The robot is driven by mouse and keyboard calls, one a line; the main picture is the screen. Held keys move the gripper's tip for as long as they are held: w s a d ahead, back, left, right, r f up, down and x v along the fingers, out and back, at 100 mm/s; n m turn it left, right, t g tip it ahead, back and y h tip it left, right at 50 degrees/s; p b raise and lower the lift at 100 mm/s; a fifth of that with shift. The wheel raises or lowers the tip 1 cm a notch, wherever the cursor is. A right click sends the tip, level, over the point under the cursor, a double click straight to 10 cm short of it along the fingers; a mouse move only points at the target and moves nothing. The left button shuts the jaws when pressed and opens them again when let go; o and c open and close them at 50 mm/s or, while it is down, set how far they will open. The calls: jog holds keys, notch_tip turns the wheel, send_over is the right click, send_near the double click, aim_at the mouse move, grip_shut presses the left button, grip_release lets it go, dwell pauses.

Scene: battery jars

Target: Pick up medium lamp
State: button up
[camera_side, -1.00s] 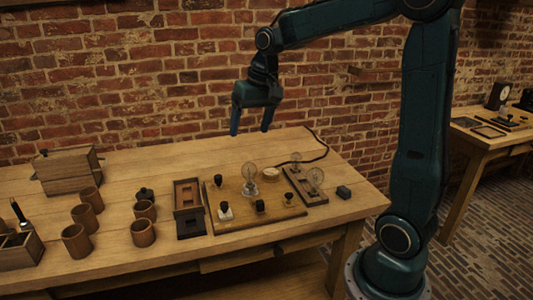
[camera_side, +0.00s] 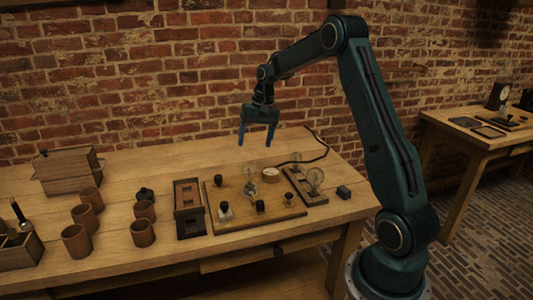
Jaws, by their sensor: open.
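Three glass bulb lamps show on the right half of the table. One lamp (camera_side: 250,173) stands on the wooden board (camera_side: 224,189). Two more, a smaller lamp (camera_side: 296,159) at the back and a larger lamp (camera_side: 315,178) in front, stand on a dark wooden holder (camera_side: 301,190) to the right. I cannot tell for certain which is the medium lamp. My gripper (camera_side: 256,142) points down with its two blue fingers apart and nothing between them. It is above the table, near the lamp on the board and apart from it.
Small dark knobs and posts stand on the board. A round pale piece (camera_side: 270,174) and a small dark block (camera_side: 343,192) are nearby. A dark frame (camera_side: 188,208), several wooden jars (camera_side: 76,240) and a wooden box (camera_side: 68,171) are to the left. A cable (camera_side: 322,145) lies at the back.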

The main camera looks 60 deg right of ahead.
send_near(247, 184)
jog(key=shift+w+f, duration=0.35)
jog(key=shift+f, duration=0.4)
jog(key=shift+f, duration=0.1)
jog(key=shift+x, duration=2.45)
jog(key=shift+s, duration=0.1)
jog(key=c, duration=1.2)
